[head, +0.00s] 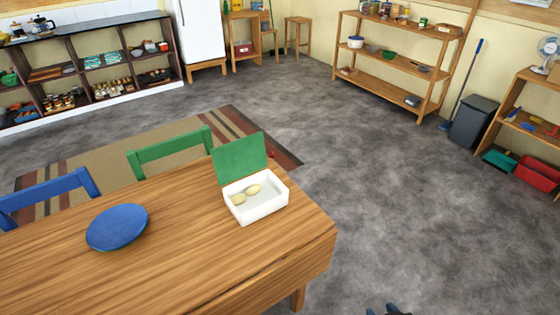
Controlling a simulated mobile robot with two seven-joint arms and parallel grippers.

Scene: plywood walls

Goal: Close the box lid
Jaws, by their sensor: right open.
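A white box (262,209) stands on the wooden table (190,262) near its right end. Its green lid (240,156) stands open and upright at the far side of the box. Two pale yellowish oval items (247,193) lie inside the box. My right gripper (388,311) shows only as dark tips at the bottom edge, over the floor to the right of the table and well apart from the box. It is open. My left gripper is not in view.
A blue plate (117,227) lies on the table left of the box. A green chair (168,152) and a blue chair (48,190) stand at the table's far side. Shelves (395,62) and a bin (473,122) stand farther back. The floor right of the table is clear.

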